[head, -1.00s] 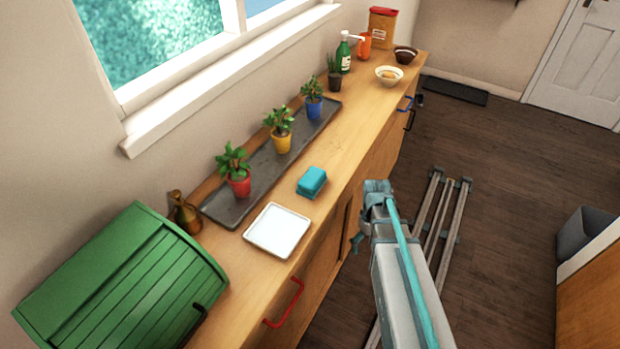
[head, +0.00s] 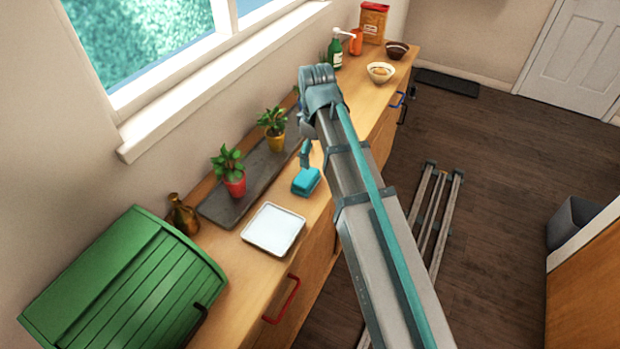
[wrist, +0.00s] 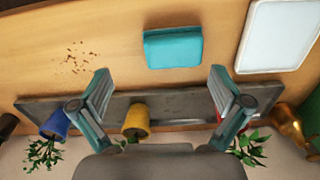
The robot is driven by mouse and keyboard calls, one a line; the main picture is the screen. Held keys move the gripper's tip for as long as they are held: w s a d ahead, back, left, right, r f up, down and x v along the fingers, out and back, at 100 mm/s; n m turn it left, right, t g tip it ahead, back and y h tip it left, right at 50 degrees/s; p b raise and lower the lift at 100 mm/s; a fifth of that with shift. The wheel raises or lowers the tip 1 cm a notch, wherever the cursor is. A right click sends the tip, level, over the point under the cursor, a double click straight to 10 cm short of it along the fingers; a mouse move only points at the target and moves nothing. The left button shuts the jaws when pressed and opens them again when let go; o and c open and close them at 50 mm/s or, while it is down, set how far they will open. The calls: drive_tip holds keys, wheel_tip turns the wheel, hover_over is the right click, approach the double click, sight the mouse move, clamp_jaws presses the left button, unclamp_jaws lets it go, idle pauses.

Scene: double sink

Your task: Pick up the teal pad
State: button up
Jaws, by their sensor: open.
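The teal pad (head: 306,181) lies on the wooden counter beside the white square tray (head: 273,229). In the wrist view the teal pad (wrist: 173,47) is ahead of the fingertips, between their lines but nearer the right finger. My gripper (wrist: 160,80) is open and empty, with its two fingers wide apart. In the head view my gripper (head: 304,154) shows only in part, just behind the pad, with the arm covering the rest.
A dark long tray (head: 225,204) holds potted plants, with a red pot (head: 235,184) and a yellow pot (head: 275,140). A brown bottle (head: 182,214) and a green bread box (head: 125,275) stand at the left. Crumbs (wrist: 75,58) lie on otherwise bare counter left of the pad in the wrist view.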

sight(306, 175)
drive_tip(key=a+r, duration=0.1)
drive_tip(key=s+a, duration=0.1)
drive_tip(key=shift+a+r+n, duration=0.3)
drive_tip(key=shift+r+n, duration=0.05)
drive_tip(key=shift+n, duration=0.05)
drive_tip(key=shift+w+f+p, duration=0.1)
drive_tip(key=shift+f+p, duration=1.3)
drive_tip(key=shift+f, duration=3.65)
drive_tip(key=shift+c, duration=0.2)
drive_tip(key=c, duration=0.7)
drive_tip(key=shift+r, duration=0.1)
drive_tip(key=shift+c, duration=0.2)
